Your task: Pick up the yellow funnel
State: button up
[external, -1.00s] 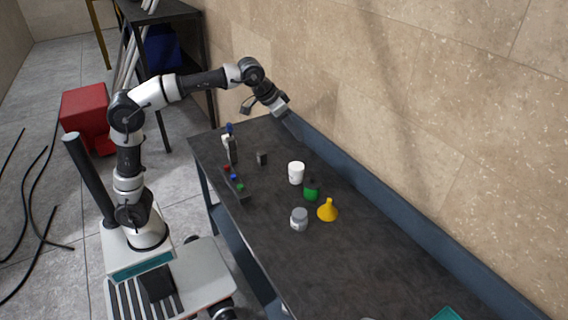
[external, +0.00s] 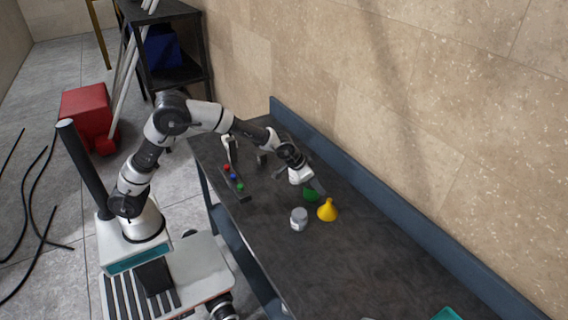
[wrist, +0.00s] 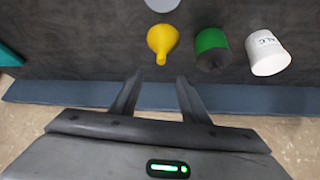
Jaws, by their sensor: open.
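The yellow funnel (external: 328,210) stands on the dark bench top with its narrow spout up. In the wrist view the funnel (wrist: 162,40) is ahead of the fingers, near the middle. My gripper (wrist: 155,88) is open and nothing is between its fingers. In the external view my gripper (external: 308,182) is above the bench, up and left of the funnel and apart from it.
A green object (wrist: 211,48) and a white labelled container (wrist: 267,53) stand beside the funnel. A grey-lidded jar (external: 299,219) is left of it. The wall and bench's raised back edge (external: 370,205) run behind.

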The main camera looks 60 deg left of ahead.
aim_at(329, 200)
jog(key=x, duration=0.8)
jog(key=shift+w+f, duration=0.1)
jog(key=shift+p+x, duration=0.45)
jog(key=shift+x, duration=2.1)
jog(key=shift+s+a+f, duration=0.1)
jog(key=shift+s+f, duration=0.05)
jog(key=shift+s, duration=0.05)
grip_shut()
